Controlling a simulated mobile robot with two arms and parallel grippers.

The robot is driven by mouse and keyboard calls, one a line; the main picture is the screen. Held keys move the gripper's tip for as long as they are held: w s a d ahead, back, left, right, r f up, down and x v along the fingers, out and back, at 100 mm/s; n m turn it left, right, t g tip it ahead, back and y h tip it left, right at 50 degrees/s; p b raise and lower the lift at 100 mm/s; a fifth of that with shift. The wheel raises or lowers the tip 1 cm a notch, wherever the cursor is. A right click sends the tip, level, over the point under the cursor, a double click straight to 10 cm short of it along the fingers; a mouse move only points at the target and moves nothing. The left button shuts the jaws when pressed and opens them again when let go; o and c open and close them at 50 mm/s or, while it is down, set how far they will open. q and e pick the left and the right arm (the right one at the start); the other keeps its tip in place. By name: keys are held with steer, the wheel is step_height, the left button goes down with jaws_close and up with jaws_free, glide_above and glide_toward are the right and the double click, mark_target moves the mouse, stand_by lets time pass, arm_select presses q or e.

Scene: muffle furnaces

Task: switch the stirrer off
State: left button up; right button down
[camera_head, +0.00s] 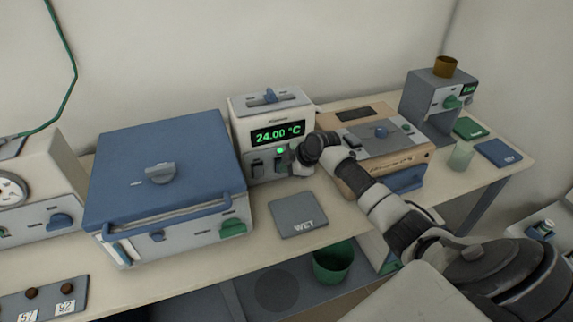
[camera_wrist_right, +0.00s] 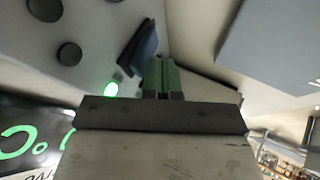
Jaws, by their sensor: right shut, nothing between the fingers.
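A white box unit (camera_head: 240,120) with a lit green display (camera_head: 278,133) reading 24.00 °C stands against the wall; I cannot tell whether it is the stirrer. A green lamp (camera_head: 280,150) glows under the display and also shows in the right wrist view (camera_wrist_right: 111,89). My right gripper (camera_head: 291,157) is at the lower right of this front panel. In the wrist view its green fingers (camera_wrist_right: 161,76) are together and empty, beside a dark blue switch-like part (camera_wrist_right: 141,52). I cannot tell if they touch it. My left gripper is out of view.
A blue-lidded furnace (camera_head: 165,165) stands to the left. A tan-and-grey unit (camera_head: 372,135) is to the right, partly behind my arm. A grey unit (camera_head: 432,95) with a brown cup (camera_head: 445,66) and a glass beaker (camera_head: 460,155) are farther right. A grey WET mat (camera_head: 298,212) lies in front.

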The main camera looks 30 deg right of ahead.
steer(key=shift+w, duration=0.2)
steer(key=shift+w+d+r+g, duration=0.1)
steer(key=shift+w+r+g, duration=0.05)
steer(key=shift+w+g, duration=0.25)
stand_by(0.3)
steer(key=shift+r+p, duration=0.55)
steer(key=shift+r, duration=0.25)
